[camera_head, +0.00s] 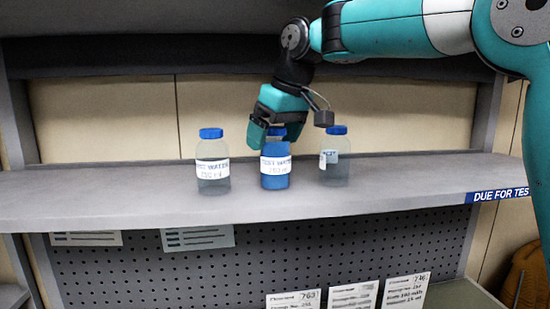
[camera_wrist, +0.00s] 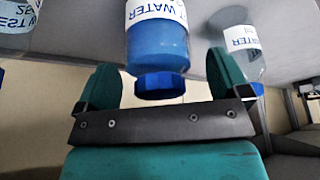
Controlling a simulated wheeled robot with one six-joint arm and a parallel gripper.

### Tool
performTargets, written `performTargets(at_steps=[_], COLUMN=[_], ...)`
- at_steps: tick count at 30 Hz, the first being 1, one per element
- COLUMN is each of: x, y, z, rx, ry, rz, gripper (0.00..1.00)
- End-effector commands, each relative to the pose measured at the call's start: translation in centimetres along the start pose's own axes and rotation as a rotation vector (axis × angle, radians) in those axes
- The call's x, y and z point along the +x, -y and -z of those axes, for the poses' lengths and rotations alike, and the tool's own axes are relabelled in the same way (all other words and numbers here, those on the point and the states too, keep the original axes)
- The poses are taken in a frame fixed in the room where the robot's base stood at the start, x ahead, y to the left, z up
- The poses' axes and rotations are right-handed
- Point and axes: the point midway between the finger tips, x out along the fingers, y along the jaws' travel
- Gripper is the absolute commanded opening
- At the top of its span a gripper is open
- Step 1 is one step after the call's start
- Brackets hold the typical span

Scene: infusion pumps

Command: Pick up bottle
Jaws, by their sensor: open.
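Three bottles with blue caps stand in a row on a grey shelf. The middle bottle (camera_head: 275,181) holds blue liquid and has a white label. A clear bottle (camera_head: 213,185) stands to its left and another clear bottle (camera_head: 336,176) to its right. My gripper (camera_head: 275,125) is above and at the middle bottle's cap. In the wrist view, the blue bottle (camera_wrist: 158,45) lies between the two teal fingers of my gripper (camera_wrist: 168,72), with its cap toward the palm. Gaps show on both sides, so the gripper is open and holds nothing.
The grey shelf (camera_head: 110,199) has free room left of the bottles and at the right. The right clear bottle (camera_wrist: 242,42) is close to a finger in the wrist view. A back panel stands behind. Below are a pegboard (camera_head: 300,262) and paper cards (camera_head: 198,238).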

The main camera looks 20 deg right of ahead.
Motion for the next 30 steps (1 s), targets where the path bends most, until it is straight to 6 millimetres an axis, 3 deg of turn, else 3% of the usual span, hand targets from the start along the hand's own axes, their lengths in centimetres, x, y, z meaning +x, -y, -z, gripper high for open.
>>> performTargets(at_steps=[2, 9, 12, 20, 26, 30], x=[0.0, 0.0, -0.1, -0.2, -1.5, -1.9], y=[0.0, 0.0, 0.0, 0.0, -0.1, 1.7], z=[0.0, 0.0, 0.0, 0.1, 0.6, -1.5], rx=[0.0, 0.001, 0.0, 0.001, 0.0, -0.002], ry=[0.0, 0.0, -0.002, -0.002, -0.005, -0.005], rz=[0.0, 0.0, -0.001, -0.001, -0.002, -0.001], gripper=[0.89, 0.34, 0.17, 0.17, 0.17, 0.17])
